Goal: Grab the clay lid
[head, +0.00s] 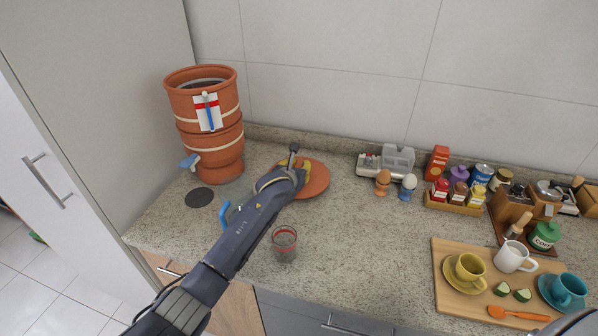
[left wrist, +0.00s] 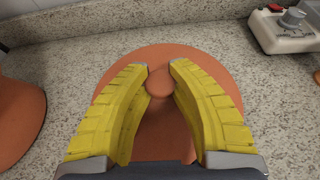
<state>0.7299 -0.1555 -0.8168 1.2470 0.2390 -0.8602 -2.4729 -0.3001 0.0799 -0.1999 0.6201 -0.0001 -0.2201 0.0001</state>
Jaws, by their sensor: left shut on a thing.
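The clay lid (head: 316,180) is a round orange-brown disc on the granite counter, right of the clay water filter (head: 206,120). My left gripper (head: 293,168) reaches over the lid and hides part of it in the head view. In the left wrist view, its yellow fingers (left wrist: 160,75) stand on both sides of the lid's round knob (left wrist: 159,82) and are closed on it. The lid's disc (left wrist: 125,62) shows around the fingers and looks flat on the counter. My right gripper is not in view.
A clear glass (head: 285,243) stands in front of the lid, close to my left arm. Egg cups (head: 383,183) and a spice rack (head: 455,200) are to the right. A wooden board (head: 450,285) with cups is at front right. A dark round mat (head: 199,198) lies by the filter.

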